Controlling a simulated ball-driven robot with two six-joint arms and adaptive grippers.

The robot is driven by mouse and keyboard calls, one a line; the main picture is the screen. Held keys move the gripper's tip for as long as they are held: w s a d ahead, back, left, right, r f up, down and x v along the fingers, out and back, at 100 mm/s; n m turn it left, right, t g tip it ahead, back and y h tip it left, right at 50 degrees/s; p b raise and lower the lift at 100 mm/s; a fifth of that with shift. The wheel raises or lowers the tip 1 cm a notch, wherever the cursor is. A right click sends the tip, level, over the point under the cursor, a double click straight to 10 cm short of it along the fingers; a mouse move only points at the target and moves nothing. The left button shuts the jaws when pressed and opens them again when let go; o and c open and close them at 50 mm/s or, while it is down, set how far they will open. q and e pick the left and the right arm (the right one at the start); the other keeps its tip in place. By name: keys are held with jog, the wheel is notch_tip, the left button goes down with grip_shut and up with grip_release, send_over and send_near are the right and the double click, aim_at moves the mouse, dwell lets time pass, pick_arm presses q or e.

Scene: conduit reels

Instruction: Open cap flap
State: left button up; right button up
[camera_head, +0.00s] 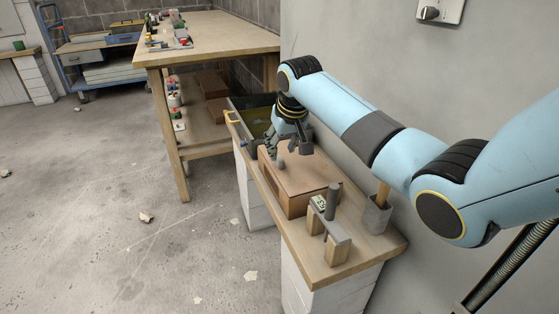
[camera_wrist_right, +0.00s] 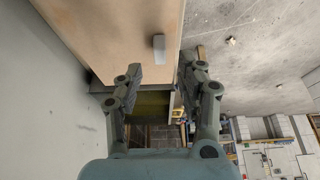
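A brown wooden box (camera_head: 306,184) with a flat top sits on a narrow bench. A small grey handle (camera_head: 281,161) stands near its far left edge; the handle also shows in the right wrist view (camera_wrist_right: 159,48), on the light wooden surface. The flat top looks closed; no separate flap edge can be made out. My right gripper (camera_head: 289,149) hangs over the far end of the box. Its two fingers are spread and empty, and the handle lies beyond the gap between the fingertips (camera_wrist_right: 160,68). I cannot tell whether a finger touches the box. My left gripper is not in view.
A dark open bin (camera_head: 240,103) with a yellow handle stands just past the box. A small stand (camera_head: 337,250) and a grey cup (camera_head: 377,214) are at the bench's near end. A wall (camera_head: 345,45) runs close on the right. Open floor (camera_head: 100,220) lies left.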

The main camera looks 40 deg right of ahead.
aim_at(279, 158)
jog(key=b+x, duration=0.1)
jog(key=x, duration=0.2)
jog(key=shift+f, duration=0.15)
jog(key=shift+w+f, duration=0.2)
jog(key=shift+f, duration=0.15)
jog(key=shift+w+f, duration=0.1)
jog(key=shift+f, duration=0.05)
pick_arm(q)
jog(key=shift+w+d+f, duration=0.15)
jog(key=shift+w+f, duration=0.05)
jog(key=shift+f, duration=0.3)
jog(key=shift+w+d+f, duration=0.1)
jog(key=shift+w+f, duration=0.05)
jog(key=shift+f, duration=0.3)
pick_arm(e)
grip_shut()
